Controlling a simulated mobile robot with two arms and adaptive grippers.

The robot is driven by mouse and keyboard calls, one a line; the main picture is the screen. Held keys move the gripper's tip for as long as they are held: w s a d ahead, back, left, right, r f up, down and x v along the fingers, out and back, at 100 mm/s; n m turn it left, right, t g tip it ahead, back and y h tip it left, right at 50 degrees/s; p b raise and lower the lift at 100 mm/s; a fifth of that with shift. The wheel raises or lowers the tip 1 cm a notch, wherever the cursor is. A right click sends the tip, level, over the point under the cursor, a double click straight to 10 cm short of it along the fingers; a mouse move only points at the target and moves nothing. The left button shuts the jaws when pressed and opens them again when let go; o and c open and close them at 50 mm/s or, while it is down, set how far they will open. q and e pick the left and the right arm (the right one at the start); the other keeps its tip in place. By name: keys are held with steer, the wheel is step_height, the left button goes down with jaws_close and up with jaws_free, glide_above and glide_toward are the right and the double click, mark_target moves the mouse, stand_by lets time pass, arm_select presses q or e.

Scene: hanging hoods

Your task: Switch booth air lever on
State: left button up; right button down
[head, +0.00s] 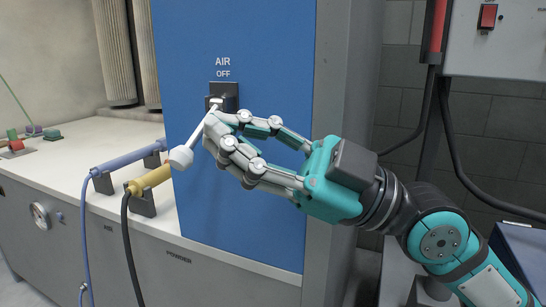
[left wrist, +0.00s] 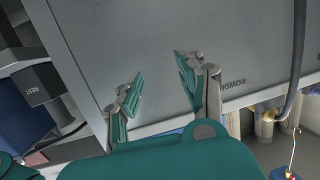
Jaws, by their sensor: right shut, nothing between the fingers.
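The air lever (head: 195,133) is a white rod on a dark mount (head: 223,96) on the blue panel. Its rod slants down and left from the mount to a white knob (head: 181,157). The words AIR and OFF stand above it. My right gripper (head: 211,130) is shut and empty, with its fingertips close beside the rod on its right, just below the mount. I cannot tell whether they touch it. My left gripper (left wrist: 159,74) is open and empty in the left wrist view, in front of a grey surface; it is outside the head view.
A blue tool (head: 125,161) and a yellow tool (head: 148,181) with hoses rest in holders on the white counter (head: 70,165) at left. The blue panel (head: 240,215) ends at a grey post (head: 335,80). A red switch (head: 488,16) is on a box at upper right.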

arm_select(q)
step_height(320, 180, up, 6)
steer(key=d+t+h+b, duration=0.1)
steer(key=t, duration=0.3)
steer(key=shift+w+r, duration=0.25)
steer(key=shift+w, duration=0.05)
arm_select(e)
steer(key=v, duration=0.4)
steer(key=shift+w+r, duration=0.1)
steer(key=shift+r, duration=0.05)
